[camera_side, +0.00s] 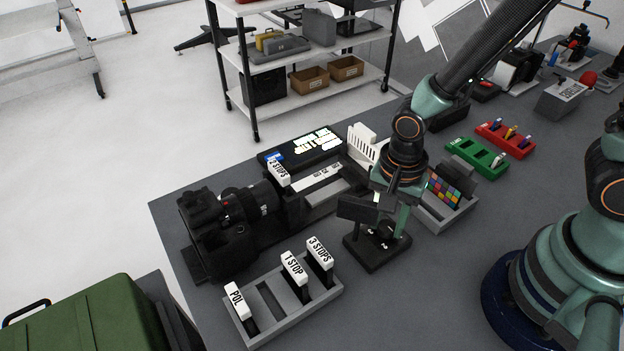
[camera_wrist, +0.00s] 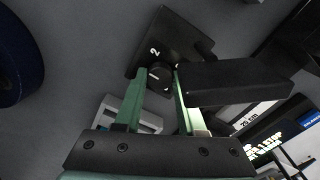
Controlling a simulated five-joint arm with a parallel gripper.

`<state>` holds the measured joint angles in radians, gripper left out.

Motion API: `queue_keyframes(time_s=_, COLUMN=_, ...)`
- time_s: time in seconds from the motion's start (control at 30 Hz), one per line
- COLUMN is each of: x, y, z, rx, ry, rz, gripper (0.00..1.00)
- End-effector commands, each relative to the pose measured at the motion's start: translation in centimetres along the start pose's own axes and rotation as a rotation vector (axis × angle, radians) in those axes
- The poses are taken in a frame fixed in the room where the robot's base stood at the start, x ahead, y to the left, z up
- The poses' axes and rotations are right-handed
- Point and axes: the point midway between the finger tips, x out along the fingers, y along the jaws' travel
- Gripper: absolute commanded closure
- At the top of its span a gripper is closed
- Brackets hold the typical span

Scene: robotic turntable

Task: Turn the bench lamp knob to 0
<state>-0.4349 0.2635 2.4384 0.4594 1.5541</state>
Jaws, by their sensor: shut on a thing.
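The bench lamp is a black unit with a flat base (camera_side: 365,253) and a dark panel-shaped head (camera_side: 357,208). It stands in the middle of the grey bench. In the wrist view its base (camera_wrist: 172,36) carries a white "2" beside a round black knob (camera_wrist: 159,84). My gripper (camera_side: 388,228) points down over the base. Its green fingers (camera_wrist: 160,74) are shut on the knob, one on each side. The lamp head (camera_wrist: 235,80) lies close to the right finger in the wrist view. The fingers hide part of the dial, and I cannot read the knob's setting.
A camera (camera_side: 220,225) stands to the left. A grey filter rack (camera_side: 275,325) with labelled white-topped filters is in front. A colour chart (camera_side: 444,190) in a grey holder is close on the right. Green (camera_side: 477,157) and red (camera_side: 505,138) trays lie farther right.

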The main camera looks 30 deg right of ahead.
Motion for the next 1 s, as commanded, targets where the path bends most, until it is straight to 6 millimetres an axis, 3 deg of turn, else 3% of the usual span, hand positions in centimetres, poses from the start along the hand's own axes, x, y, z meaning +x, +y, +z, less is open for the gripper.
queue_keyframes(time_s=0.2, x=-0.03, y=-0.01, z=0.02, rx=-0.145, ry=0.0, rz=0.0, gripper=1.0)
queue_keyframes(time_s=0.53, x=-0.04, y=-0.01, z=0.03, rx=-0.167, ry=0.0, rz=0.0, gripper=1.0)
queue_keyframes(time_s=0.57, x=-0.04, y=-0.01, z=0.03, rx=-0.166, ry=0.0, rz=0.0, gripper=0.57)
queue_keyframes(time_s=0.63, x=-0.04, y=-0.01, z=0.03, rx=-0.166, ry=0.0, rz=0.0, gripper=0.31)
queue_keyframes(time_s=1.0, x=-0.18, y=-0.03, z=0.02, rx=-0.165, ry=0.0, rz=-0.001, gripper=0.31)
